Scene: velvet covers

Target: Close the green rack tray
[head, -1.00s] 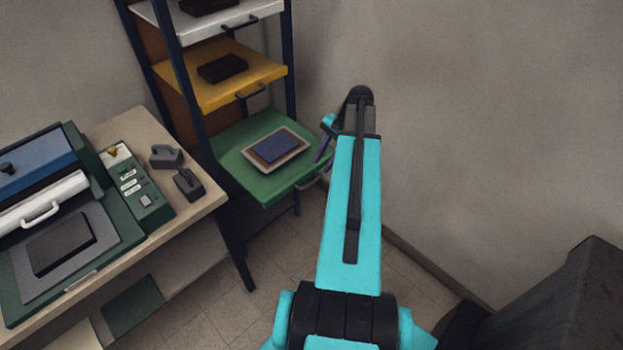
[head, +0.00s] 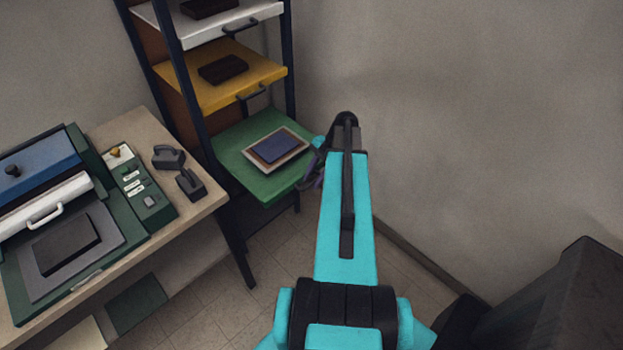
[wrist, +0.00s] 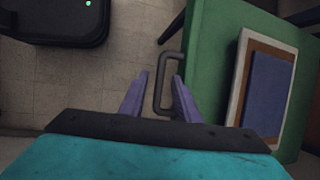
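The green tray (head: 243,180) is the lowest visible tray of the rack and sticks out from the frame. A pale board with a blue-purple cover (head: 277,148) lies on it. In the wrist view the green tray (wrist: 211,62) fills the upper right, with its dark handle (wrist: 161,84) on its left edge. My gripper (wrist: 160,92) is open, its two purple fingers on either side of the handle. I cannot tell whether they touch it. In the head view my gripper (head: 312,178) is at the tray's front edge, partly hidden by my arm.
The yellow tray (head: 200,93) and white tray (head: 205,27) sit above, holding dark blocks. A bench (head: 210,205) with a press (head: 60,215) and control box stands left. A dark box (head: 570,300) is at lower right. Floor between is open.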

